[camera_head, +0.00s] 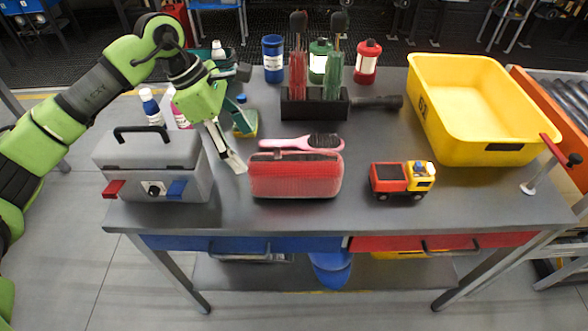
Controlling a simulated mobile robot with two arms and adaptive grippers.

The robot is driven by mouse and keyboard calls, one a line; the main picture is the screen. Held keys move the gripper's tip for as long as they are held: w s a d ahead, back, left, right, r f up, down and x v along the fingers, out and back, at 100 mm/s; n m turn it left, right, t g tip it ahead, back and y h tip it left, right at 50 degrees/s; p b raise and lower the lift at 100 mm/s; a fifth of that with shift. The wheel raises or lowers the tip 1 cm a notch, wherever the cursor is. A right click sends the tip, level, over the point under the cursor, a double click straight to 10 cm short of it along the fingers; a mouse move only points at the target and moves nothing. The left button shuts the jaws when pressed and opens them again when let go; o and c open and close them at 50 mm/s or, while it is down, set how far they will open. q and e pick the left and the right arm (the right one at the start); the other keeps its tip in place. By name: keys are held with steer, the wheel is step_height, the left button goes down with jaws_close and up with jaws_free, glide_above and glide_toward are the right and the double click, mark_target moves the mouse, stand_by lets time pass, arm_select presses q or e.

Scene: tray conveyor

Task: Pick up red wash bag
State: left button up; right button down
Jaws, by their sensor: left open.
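The red wash bag (296,176) lies near the front of the grey table, at the middle of the head view. It is a rounded, boxy pouch with a dark line along its top. My left gripper (238,163) is open and empty, pointing down just left of the bag's upper left end. One of its fingers shows clearly; the other is hard to make out. I cannot tell whether the finger touches the bag. My right gripper is not in the picture.
A grey toolbox (154,170) stands close left of the bag. A pink hairbrush (290,143) lies right behind it. A toy truck (402,179) stands to the right, and a yellow tray (480,151) at the back right. The tabletop between bag and truck is clear.

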mark_target(249, 157)
arm_select(q)
steer(key=x, duration=0.1)
steer(key=b+x, duration=0.1)
steer(key=x, duration=0.1)
steer(key=shift+s+d+f, duration=0.15)
steer(key=shift+s+f, duration=0.2)
steer(key=b+x, duration=0.1)
steer(key=x, duration=0.2)
steer(key=shift+w+b, duration=0.2)
steer(key=shift+b, duration=0.15)
steer(key=shift+d+f, duration=0.15)
steer(key=shift+f, duration=0.1)
steer(key=shift+s+d+f, duration=0.2)
steer(key=shift+d+f, duration=0.05)
steer(key=shift+f, duration=0.25)
steer(key=x, duration=0.2)
steer(key=b+x, duration=0.1)
steer(key=shift+s+d+f, duration=0.15)
steer(key=shift+s+f, duration=0.05)
steer(key=shift+f, duration=0.15)
steer(key=shift+d+f, duration=0.1)
steer(key=shift+f, duration=0.05)
steer(key=c, duration=1.4)
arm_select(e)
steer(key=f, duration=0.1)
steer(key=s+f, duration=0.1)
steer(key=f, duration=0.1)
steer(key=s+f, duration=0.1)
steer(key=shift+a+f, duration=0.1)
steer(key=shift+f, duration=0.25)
